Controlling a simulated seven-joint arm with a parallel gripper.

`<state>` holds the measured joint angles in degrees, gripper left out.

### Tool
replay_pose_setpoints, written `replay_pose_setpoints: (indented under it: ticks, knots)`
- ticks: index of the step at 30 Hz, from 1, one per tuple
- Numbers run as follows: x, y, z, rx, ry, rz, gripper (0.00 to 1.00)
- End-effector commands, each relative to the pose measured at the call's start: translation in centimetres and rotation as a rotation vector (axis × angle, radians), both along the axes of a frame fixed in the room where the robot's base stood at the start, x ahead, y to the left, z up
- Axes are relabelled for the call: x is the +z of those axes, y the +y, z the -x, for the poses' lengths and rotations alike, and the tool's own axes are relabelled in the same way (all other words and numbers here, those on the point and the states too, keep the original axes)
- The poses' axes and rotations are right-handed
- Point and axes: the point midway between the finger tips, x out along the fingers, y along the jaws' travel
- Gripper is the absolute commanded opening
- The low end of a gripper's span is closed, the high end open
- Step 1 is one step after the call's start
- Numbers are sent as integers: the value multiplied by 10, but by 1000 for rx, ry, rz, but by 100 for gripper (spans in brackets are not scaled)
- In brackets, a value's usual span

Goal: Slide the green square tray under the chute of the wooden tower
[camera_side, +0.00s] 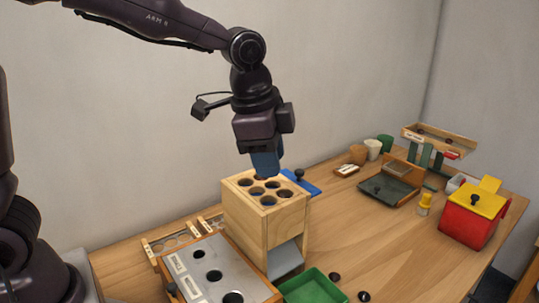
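The wooden tower (242,226) stands upright on the table, with several round holes in its top. Its grey sloping chute (286,259) comes out low on the front right side. The green square tray (314,288) lies on the table just in front of the chute's lower end, cut off by the bottom edge of the picture. I cannot tell whether the chute's lip overlaps the tray's rim. The tray looks empty where it shows. My gripper (266,171) points down at the tower's top near its back holes, away from the tray. Its blue fingers look close together, and any gap is unclear.
A grey metal plate with holes (205,268) sits left of the tower. Two dark round pieces (334,277) (364,296) lie right of the tray. A blue piece with a black knob (300,181) lies behind the tower. A red box (466,226) stands far right. The middle table is clear.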

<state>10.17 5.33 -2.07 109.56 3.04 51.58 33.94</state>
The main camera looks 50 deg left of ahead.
Motion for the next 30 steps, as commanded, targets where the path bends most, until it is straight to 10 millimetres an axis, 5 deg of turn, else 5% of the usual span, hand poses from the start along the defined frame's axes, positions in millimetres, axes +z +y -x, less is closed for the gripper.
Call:
replay_pose_setpoints:
  ticks: [11, 30]
  knots:
    - [-10, -8, 1, -23, 25, -5, 33]
    - [-173, -111, -69, -482, 304, -297, 33]
